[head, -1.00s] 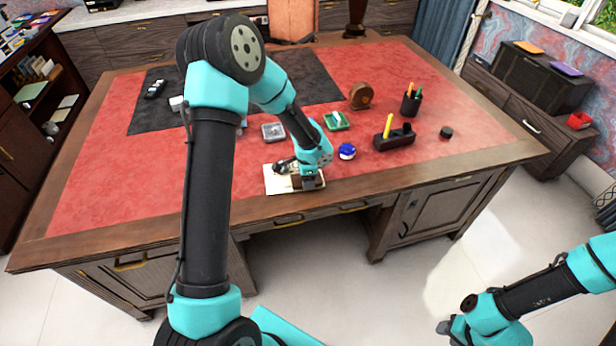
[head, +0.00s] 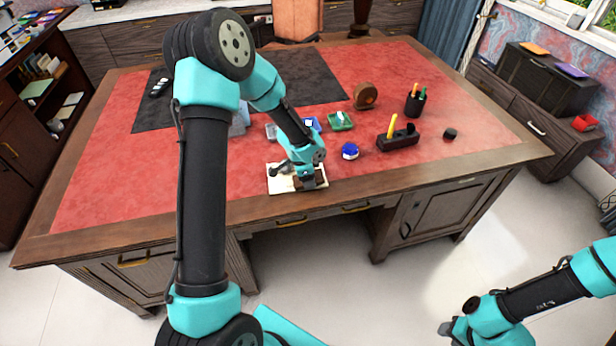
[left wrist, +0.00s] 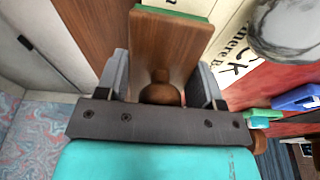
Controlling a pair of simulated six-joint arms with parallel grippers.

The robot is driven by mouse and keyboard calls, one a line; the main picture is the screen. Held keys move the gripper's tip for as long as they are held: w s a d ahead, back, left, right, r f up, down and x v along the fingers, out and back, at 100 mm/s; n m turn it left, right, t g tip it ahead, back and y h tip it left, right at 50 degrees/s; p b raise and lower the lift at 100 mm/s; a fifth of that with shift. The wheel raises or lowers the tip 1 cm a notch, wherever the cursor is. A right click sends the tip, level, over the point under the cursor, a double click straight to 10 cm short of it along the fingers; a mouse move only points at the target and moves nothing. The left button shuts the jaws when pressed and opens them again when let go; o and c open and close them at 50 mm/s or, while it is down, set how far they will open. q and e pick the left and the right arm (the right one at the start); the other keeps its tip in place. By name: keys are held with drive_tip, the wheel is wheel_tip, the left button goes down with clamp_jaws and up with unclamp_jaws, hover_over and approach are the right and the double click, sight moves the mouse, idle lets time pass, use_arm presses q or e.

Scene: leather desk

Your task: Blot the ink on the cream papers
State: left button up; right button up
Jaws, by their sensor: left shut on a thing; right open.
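My left gripper (head: 309,178) is low over the front edge of the desk, at the right part of the cream paper (head: 278,184). It is shut on the round knob (left wrist: 160,90) of a wooden blotter (left wrist: 176,48), with a finger on each side. The blotter has a green edge at its far end in the left wrist view. Black printed letters show on the cream paper (left wrist: 236,62) beside it. Whether the blotter touches the paper, and any ink under it, I cannot tell. My right gripper (head: 447,328) is open and empty, off the desk at the lower right.
A grey marbled round thing (left wrist: 288,26) sits on the paper. A blue-topped jar (head: 350,151), a green tray (head: 340,121), a dark pen stand (head: 398,138) and a pencil cup (head: 415,103) stand to the right.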

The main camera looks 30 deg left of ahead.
use_arm(q)
drive_tip(key=shift+w+d+f+g+y, duration=0.1)
drive_tip(key=shift+w+d+g+y, duration=0.05)
drive_tip(key=shift+g+y, duration=0.3)
drive_tip(key=shift+w+d+f+g+y, duration=0.1)
drive_tip(key=shift+g+y, duration=0.25)
drive_tip(key=shift+y, duration=0.1)
drive_tip(key=shift+r, duration=4)
